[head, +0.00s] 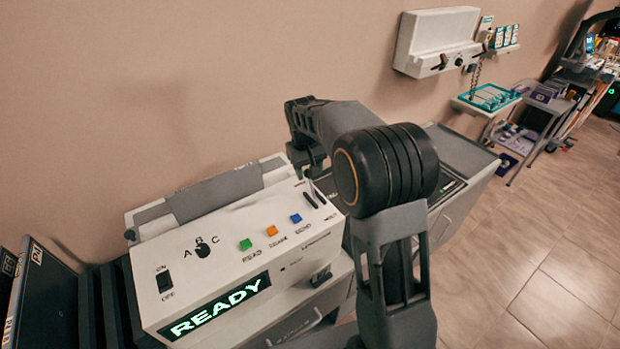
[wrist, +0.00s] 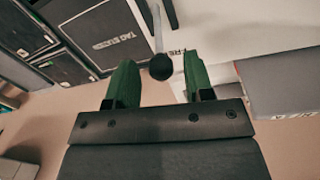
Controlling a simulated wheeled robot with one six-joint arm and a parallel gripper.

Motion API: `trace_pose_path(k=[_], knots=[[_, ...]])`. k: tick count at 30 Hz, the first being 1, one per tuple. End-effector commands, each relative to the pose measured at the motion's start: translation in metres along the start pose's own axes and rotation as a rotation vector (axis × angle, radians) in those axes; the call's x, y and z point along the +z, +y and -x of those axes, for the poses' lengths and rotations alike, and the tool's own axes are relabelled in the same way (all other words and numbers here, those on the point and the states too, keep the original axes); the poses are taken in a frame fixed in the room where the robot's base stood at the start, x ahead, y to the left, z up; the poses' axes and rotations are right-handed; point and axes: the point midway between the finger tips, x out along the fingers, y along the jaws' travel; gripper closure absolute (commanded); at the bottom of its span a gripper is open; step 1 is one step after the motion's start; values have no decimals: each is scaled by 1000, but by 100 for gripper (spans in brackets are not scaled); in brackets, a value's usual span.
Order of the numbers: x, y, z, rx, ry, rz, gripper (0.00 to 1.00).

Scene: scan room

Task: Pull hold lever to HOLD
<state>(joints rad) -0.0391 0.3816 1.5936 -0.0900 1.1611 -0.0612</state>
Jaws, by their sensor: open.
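The hold lever shows in the wrist view as a thin metal rod with a round black knob (wrist: 161,67). The knob sits between the two green fingers of my gripper (wrist: 160,60). The fingers are open, with a gap visible on each side of the knob. In the head view my gripper (head: 308,160) is over the back right part of the white console (head: 215,240), near two dark slots (head: 314,199). My gripper and arm hide most of the lever there. The lever's setting cannot be read.
The console has a lit READY display (head: 215,305), green (head: 246,244), orange (head: 272,230) and blue (head: 296,218) buttons, an A-B-C knob (head: 203,248) and an on/off switch (head: 164,281). The wall is close behind. Open floor (head: 555,260) lies to the right.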

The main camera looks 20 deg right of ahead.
Motion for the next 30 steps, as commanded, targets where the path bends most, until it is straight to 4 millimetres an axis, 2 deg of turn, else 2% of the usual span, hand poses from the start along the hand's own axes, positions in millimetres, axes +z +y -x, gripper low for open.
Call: trace_pose_path(k=[3,9,21,23,30], knots=[[1,0,-17,0,-2,-1,52],[0,0,-34,0,0,-1,52],[0,0,-39,0,1,-1,52],[0,0,-39,0,1,0,56],[0,0,-39,0,1,0,79]])
